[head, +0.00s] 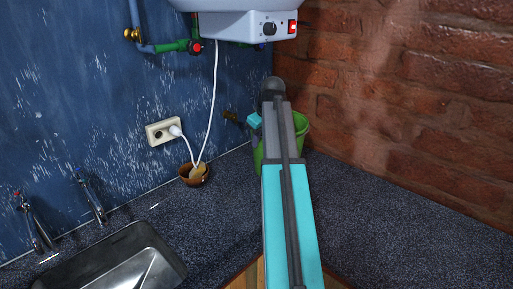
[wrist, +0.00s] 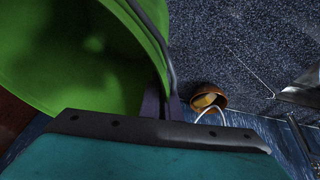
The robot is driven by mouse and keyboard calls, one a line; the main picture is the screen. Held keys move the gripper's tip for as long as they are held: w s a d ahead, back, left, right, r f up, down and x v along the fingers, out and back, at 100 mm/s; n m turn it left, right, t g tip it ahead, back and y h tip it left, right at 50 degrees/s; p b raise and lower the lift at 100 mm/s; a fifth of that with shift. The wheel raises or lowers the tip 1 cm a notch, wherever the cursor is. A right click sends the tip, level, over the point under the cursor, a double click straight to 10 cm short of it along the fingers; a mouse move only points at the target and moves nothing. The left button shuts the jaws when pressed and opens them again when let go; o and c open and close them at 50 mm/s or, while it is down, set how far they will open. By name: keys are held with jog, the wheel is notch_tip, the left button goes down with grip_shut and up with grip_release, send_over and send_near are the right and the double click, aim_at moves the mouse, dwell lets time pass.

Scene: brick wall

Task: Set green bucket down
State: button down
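The green bucket (head: 302,124) is in the far corner of the dark speckled counter in the head view, partly hidden behind my arm. In the wrist view the bucket (wrist: 75,55) fills the upper left, with its open mouth and rim close to the camera. My gripper (wrist: 163,100) has its dark fingers close together at the bucket's rim and appears shut on it. In the head view my arm hides most of the gripper. Whether the bucket's base touches the counter (head: 370,215) is hidden.
A brown bowl (head: 194,174) stands left of the bucket, with a white cable running near it from the wall socket (head: 163,131). A metal sink (head: 115,262) and taps are at left. A white heater (head: 240,22) hangs above. The brick wall (head: 415,95) borders the right; the right counter is clear.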

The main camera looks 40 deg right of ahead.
aim_at(257, 151)
jog(key=shift+w+d, duration=0.5)
jog(key=shift+w, duration=0.05)
notch_tip(257, 151, down, 2)
jog(key=shift+s+a+p, duration=0.1)
jog(key=shift+p, duration=0.5)
jog(key=shift+f, duration=0.9)
jog(key=c, duration=2)
grip_release()
jog(key=shift+b+v, duration=0.85)
jog(key=shift+v, duration=5.2)
jog(key=shift+s, duration=0.15)
